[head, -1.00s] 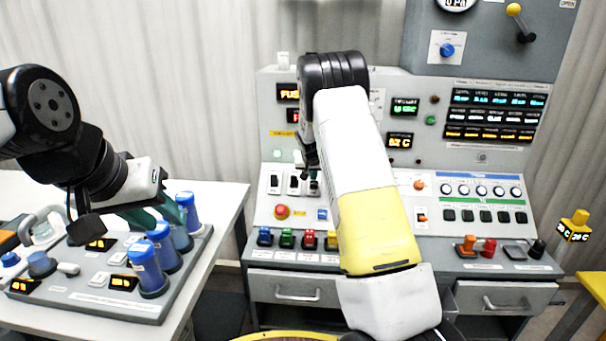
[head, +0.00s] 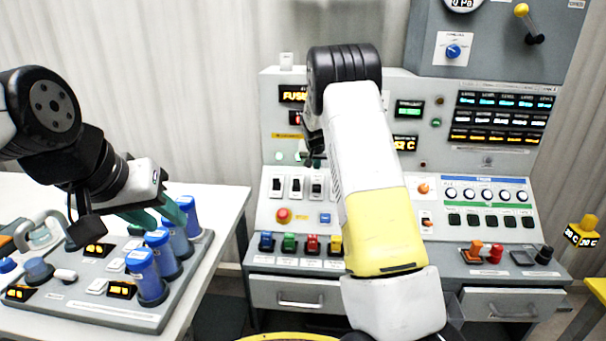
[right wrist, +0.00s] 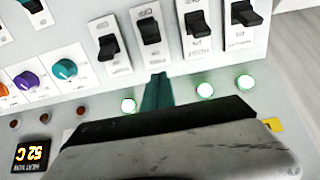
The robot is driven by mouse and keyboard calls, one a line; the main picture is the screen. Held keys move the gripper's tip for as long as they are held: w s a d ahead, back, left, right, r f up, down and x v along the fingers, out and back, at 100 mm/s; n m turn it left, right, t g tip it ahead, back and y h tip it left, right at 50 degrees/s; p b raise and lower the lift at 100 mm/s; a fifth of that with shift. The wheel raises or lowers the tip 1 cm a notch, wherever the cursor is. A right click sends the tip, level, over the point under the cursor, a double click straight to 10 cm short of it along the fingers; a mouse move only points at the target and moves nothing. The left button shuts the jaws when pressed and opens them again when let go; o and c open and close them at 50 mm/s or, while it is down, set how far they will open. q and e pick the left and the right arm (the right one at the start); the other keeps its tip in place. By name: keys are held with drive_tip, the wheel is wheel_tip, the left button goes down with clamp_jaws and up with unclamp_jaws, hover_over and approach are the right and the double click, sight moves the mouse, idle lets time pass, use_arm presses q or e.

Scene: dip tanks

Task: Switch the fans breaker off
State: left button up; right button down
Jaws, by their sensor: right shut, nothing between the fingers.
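Several black breaker levers on white plates stand in a row on the sloping console; three show in the head view, one of them the third breaker (head: 316,187). In the right wrist view the row includes a lever at left (right wrist: 107,42), a second (right wrist: 149,28), a third (right wrist: 197,27) and a fourth (right wrist: 244,13). Their labels are too small to read. Lit green lamps (right wrist: 204,90) line the panel beside them. My right gripper (right wrist: 158,88) is shut and empty, its teal tips near the second lever, apart from it. My left gripper (head: 168,215) is open by the blue cylinders.
A red button (head: 284,215) and coloured switches (head: 289,243) sit below the breakers. Knobs, including a teal one (right wrist: 64,69), are near the row. Blue cylinders (head: 146,272) stand on the left bench panel. My right arm hides the console's middle.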

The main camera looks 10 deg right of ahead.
drive_tip(key=s+a, duration=0.2)
drive_tip(key=s, duration=0.7)
drive_tip(key=shift+s+a+r, duration=0.15)
drive_tip(key=shift+s+a, duration=0.1)
drive_tip(key=shift+a, duration=0.1)
drive_tip(key=s+a+r+n+y, duration=0.1)
drive_tip(key=s+r, duration=0.5)
drive_tip(key=s, duration=0.4)
drive_tip(key=s+a+r+g+y, duration=0.15)
drive_tip(key=s+r, duration=0.35)
drive_tip(key=s, duration=0.5)
drive_tip(key=s+a+r+n+y, duration=0.1)
drive_tip(key=s+r+y, duration=0.1)
drive_tip(key=s+r, duration=0.55)
drive_tip(key=s+a+f+n, duration=0.1)
drive_tip(key=s+a, duration=0.1)
drive_tip(key=s, duration=1)
drive_tip(key=shift+s+f+n, duration=0.15)
drive_tip(key=shift+f+n, duration=0.25)
